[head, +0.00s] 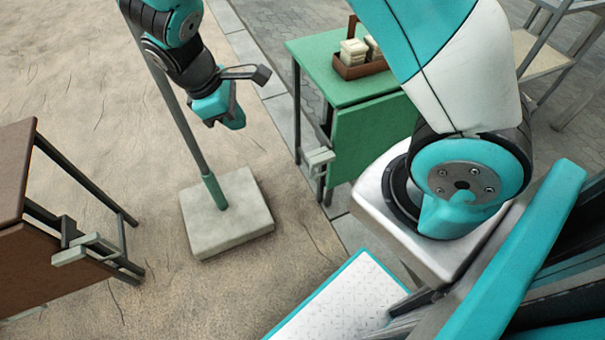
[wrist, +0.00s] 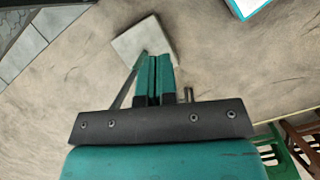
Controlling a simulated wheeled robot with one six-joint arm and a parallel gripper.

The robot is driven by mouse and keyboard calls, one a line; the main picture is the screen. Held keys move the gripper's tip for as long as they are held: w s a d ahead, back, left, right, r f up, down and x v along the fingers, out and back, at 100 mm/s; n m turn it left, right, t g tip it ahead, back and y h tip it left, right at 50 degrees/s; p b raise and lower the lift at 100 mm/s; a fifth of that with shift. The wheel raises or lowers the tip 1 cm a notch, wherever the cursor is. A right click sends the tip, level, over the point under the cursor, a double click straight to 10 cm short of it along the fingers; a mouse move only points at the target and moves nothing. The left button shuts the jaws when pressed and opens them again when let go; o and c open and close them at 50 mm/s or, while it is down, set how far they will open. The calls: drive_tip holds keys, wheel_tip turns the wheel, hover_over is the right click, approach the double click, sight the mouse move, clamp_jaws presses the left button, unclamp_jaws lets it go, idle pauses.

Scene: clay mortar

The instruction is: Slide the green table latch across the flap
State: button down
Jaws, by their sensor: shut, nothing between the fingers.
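The green table (head: 312,50) stands at the upper middle of the head view. Its green flap (head: 372,135) hangs down at the front. A small pale grey latch (head: 318,160) sits by the table leg left of the flap; I cannot tell how far it is slid. My gripper (head: 229,122) is to the left of the table, in the air near the pole, apart from the latch. In the wrist view its two green fingers (wrist: 154,62) are together and empty. The latch does not clearly show in the wrist view.
A brown crate (head: 357,68) with pale blocks stands on the green table. A pole rises from a square stone base (head: 228,218), close to my gripper. A brown table (head: 18,165) with a similar grey latch (head: 82,250) is at the left.

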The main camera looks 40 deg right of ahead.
drive_tip(key=d+f+n+h+b, duration=0.2)
drive_tip(key=f, duration=0.8)
drive_tip(key=w+d+f+n+h+b, duration=0.1)
drive_tip(key=d+f+h+b, duration=0.1)
drive_tip(key=f, duration=0.8)
drive_tip(key=shift+w+d+f+n+g+h, duration=0.2)
drive_tip(key=shift+d+n+g+h, duration=0.25)
drive_tip(key=shift+h, duration=0.35)
approach(311, 165)
drive_tip(key=a+f+x, duration=0.1)
drive_tip(key=x, duration=0.5)
drive_tip(key=shift+d+r+b, duration=0.1)
drive_tip(key=shift+d+b, duration=0.25)
drive_tip(key=shift+d, duration=0.35)
drive_tip(key=shift+d, duration=0.1)
